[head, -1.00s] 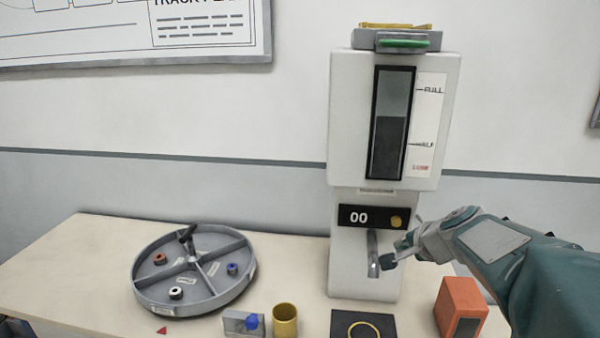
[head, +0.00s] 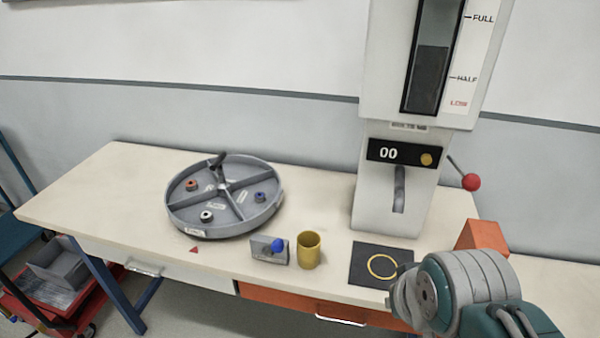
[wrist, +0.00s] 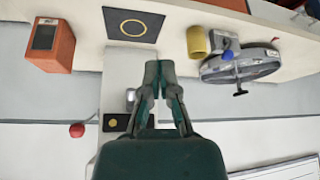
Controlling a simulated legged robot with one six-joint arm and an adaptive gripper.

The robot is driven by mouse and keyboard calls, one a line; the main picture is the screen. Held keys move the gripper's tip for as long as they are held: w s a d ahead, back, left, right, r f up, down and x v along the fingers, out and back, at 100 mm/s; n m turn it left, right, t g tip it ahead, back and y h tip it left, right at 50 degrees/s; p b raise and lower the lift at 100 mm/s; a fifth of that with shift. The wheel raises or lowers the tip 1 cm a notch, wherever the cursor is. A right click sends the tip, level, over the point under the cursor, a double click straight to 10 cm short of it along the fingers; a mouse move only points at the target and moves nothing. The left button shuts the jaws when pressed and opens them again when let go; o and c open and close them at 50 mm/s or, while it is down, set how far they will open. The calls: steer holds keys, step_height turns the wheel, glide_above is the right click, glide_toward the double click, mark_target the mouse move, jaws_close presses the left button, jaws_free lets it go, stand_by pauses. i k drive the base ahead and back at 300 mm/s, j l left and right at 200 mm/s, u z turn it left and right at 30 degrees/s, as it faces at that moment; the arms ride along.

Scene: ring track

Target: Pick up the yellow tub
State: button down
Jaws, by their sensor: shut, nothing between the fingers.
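The yellow tub (head: 308,251) stands upright near the front edge of the bench, between the small grey block with a blue knob (head: 271,249) and the black mat (head: 368,278). It also shows in the upside-down wrist view (wrist: 197,42), apart from my gripper (wrist: 159,72). My gripper is shut and empty there, its fingers together. In the head view my arm's end is at the lower right, in front of the mat's right edge, with the fingertips mostly hidden.
A grey divided round tray (head: 224,232) with small rings sits at left. A white dispenser (head: 397,205) with a red-knobbed lever (head: 470,182) stands behind the mat. An orange block (head: 482,237) is partly hidden behind my arm. Bare bench lies behind the tub.

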mark_target(309, 242)
steer(key=i+j+u, duration=0.15)
steer(key=j, duration=0.25)
steer(key=i+j+u, duration=0.2)
steer(key=j, duration=0.15)
steer(key=j+u, duration=0.15)
steer(key=j, duration=0.25)
